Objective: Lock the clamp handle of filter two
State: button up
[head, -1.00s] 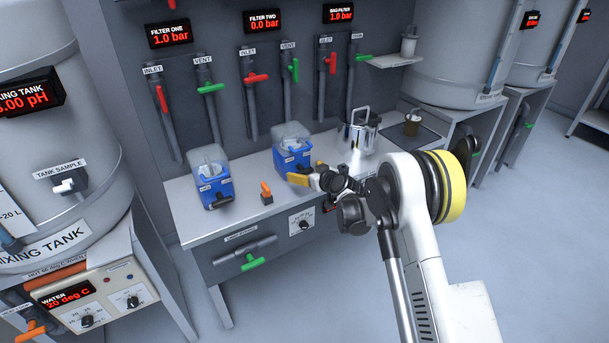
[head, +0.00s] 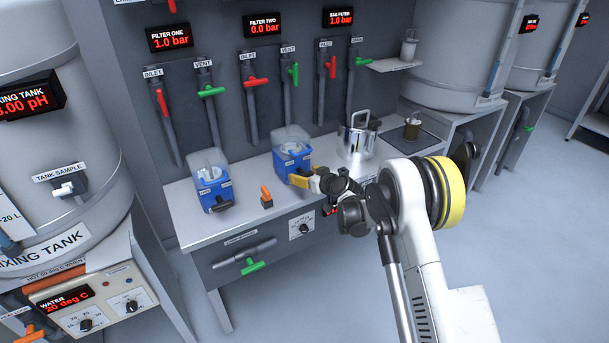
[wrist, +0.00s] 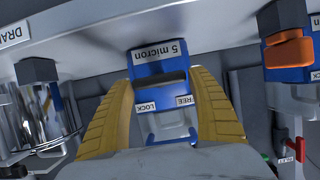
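Filter two (head: 291,155) is a blue box with a clear top, standing on the bench. It shows upside down in the wrist view (wrist: 158,56), with a "5 micron" label and LOCK and FREE labels. A dark bar, seemingly its clamp handle (wrist: 160,80), lies across the blue front between my fingers. My gripper (head: 303,181) is at the front of filter two. Its yellow fingers are spread apart, one on each side of the bar, in the wrist view (wrist: 163,92). I cannot tell whether they touch it. In the head view the gripper hides the handle.
Filter one (head: 210,182) stands to the left, with an orange switch (head: 266,196) between the two filters. A metal bag filter (head: 357,138) stands to the right. Inlet and vent valves line the wall behind. Floor in front of the bench is clear.

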jog(key=shift+o, duration=0.9)
jog(key=v, duration=1.2)
jog(key=shift+d, duration=0.1)
